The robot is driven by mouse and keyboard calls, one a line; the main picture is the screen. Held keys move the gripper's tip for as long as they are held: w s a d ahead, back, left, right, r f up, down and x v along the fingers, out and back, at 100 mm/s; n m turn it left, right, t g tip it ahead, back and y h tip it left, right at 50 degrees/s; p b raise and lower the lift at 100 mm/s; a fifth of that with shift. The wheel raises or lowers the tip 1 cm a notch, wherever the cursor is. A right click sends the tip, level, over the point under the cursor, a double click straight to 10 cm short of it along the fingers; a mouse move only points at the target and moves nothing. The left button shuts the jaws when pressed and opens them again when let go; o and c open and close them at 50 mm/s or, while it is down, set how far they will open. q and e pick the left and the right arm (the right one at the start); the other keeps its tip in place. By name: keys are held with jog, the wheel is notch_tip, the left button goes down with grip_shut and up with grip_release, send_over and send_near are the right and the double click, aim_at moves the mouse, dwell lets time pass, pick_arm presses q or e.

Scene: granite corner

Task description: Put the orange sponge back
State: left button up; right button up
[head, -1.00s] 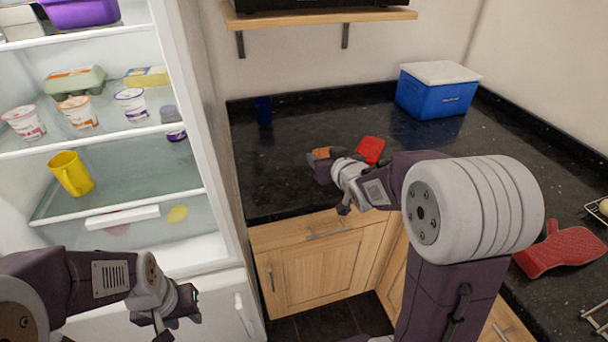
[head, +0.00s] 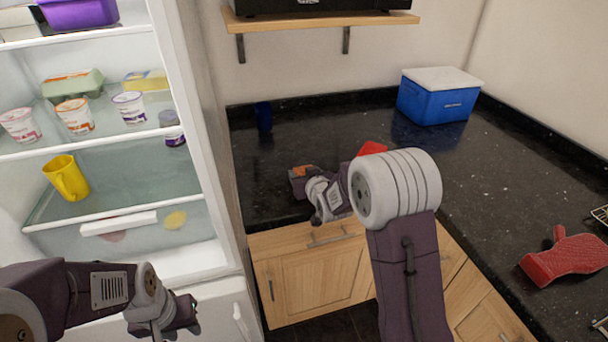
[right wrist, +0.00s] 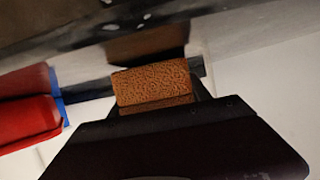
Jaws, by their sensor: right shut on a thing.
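The orange sponge (head: 301,171) is at the tip of my right gripper (head: 297,180) in the head view, over the left part of the black counter. The right wrist view shows the sponge (right wrist: 152,84) as a rough orange-brown block at the dark gripper (right wrist: 155,105), which is shut on it. Most of the sponge is hidden by the gripper in the head view. My left gripper (head: 185,318) is at the lower left, in front of the fridge and away from the sponge; its fingers are too unclear to read.
A red item (head: 372,149) lies on the counter (head: 480,160) behind my right arm, partly hidden. A dark blue cup (head: 263,117) stands at the back left. The open fridge (head: 190,150) stands at the left.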

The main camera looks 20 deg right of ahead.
jog(key=shift+f, duration=0.2)
jog(key=o, duration=1.3)
jog(key=shift+r, duration=0.1)
jog(key=shift+r, duration=0.3)
jog(key=v, duration=1.2)
jog(key=shift+f, duration=0.15)
